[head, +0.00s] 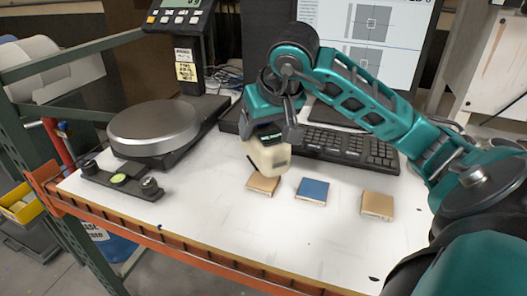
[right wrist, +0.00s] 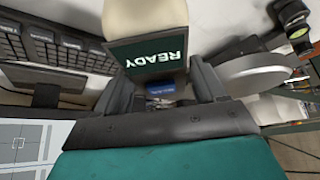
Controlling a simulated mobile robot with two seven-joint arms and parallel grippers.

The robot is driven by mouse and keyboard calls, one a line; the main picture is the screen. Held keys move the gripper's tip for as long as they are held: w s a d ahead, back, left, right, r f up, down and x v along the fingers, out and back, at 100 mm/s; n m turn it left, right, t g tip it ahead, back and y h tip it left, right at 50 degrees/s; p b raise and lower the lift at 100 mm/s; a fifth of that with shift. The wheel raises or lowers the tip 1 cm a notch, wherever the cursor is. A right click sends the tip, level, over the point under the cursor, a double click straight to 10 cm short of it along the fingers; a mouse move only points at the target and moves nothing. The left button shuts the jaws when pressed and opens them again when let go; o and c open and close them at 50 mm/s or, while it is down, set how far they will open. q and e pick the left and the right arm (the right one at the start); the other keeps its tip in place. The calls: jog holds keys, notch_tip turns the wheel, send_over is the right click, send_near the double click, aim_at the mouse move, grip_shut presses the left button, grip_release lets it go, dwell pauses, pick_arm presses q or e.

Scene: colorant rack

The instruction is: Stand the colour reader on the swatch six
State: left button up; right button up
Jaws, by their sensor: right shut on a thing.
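The colour reader (head: 268,156) is a cream block with a dark green screen. My right gripper (head: 272,128) is shut on it over the white bench top. In the right wrist view the reader (right wrist: 152,18) sits between the fingers, and its screen reads READY. Three square swatches lie in a row: a left tan swatch (head: 263,185), a blue swatch (head: 312,189) and a right tan swatch (head: 377,205). The reader's lower end overlaps the back of the left tan swatch in the picture; I cannot tell whether they touch. No swatch number is legible. My left gripper is not in view.
A black keyboard (head: 342,146) and a monitor (head: 372,40) stand behind the swatches. A scale with a round metal pan (head: 154,126) and a black fixture with knobs (head: 120,179) are at the left. The bench front (head: 200,236) is clear, with an orange edge.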

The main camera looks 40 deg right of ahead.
jog(key=shift+f+b, duration=0.3)
jog(key=shift+f, duration=2.3)
jog(key=shift+f, duration=0.1)
jog(key=o, duration=1.2)
jog(key=shift+f, duration=0.15)
jog(key=shift+c, duration=0.2)
jog(key=o, duration=0.4)
jog(key=shift+o, duration=0.2)
